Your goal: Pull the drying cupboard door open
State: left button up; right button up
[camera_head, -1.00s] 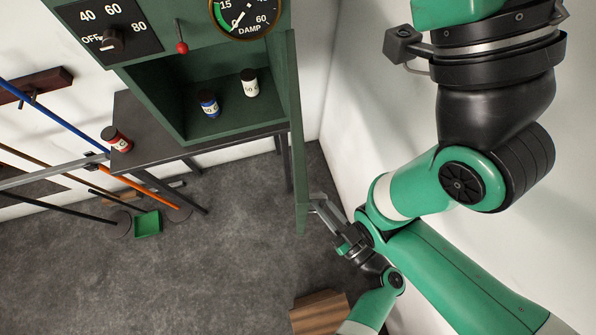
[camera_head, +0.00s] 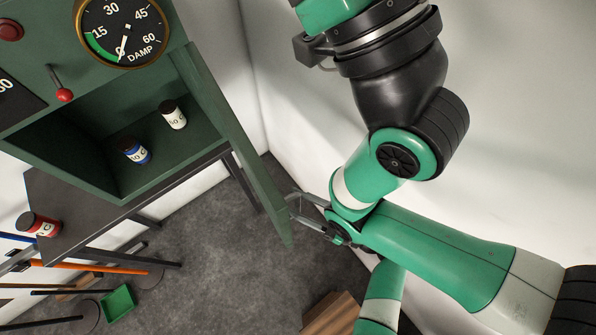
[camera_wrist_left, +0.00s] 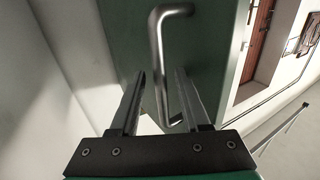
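The drying cupboard (camera_head: 75,165) is green, with its front open in the head view. Its green door (camera_head: 240,150) is swung wide out from the right side and seen nearly edge-on. The metal bar handle (camera_wrist_left: 158,70) stands on the door's outer face in the left wrist view. My left gripper (camera_wrist_left: 160,75) has its fingers on either side of the handle, with a visible gap to the bar on both sides. In the head view my left gripper (camera_head: 312,208) is at the door's outer side, near its far end. My right gripper is not in view.
Two labelled jars, one white (camera_head: 173,115) and one blue (camera_head: 136,151), stand in the cupboard. A red jar (camera_head: 38,224) stands on the dark bench (camera_head: 75,215). A wooden box (camera_head: 332,315) lies on the floor. A white wall (camera_head: 520,150) is close on the right.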

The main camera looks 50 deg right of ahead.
pick_arm(q)
jog(key=shift+f, duration=0.1)
jog(key=b+v, duration=0.2)
jog(key=v, duration=0.9)
jog(key=shift+s, duration=0.35)
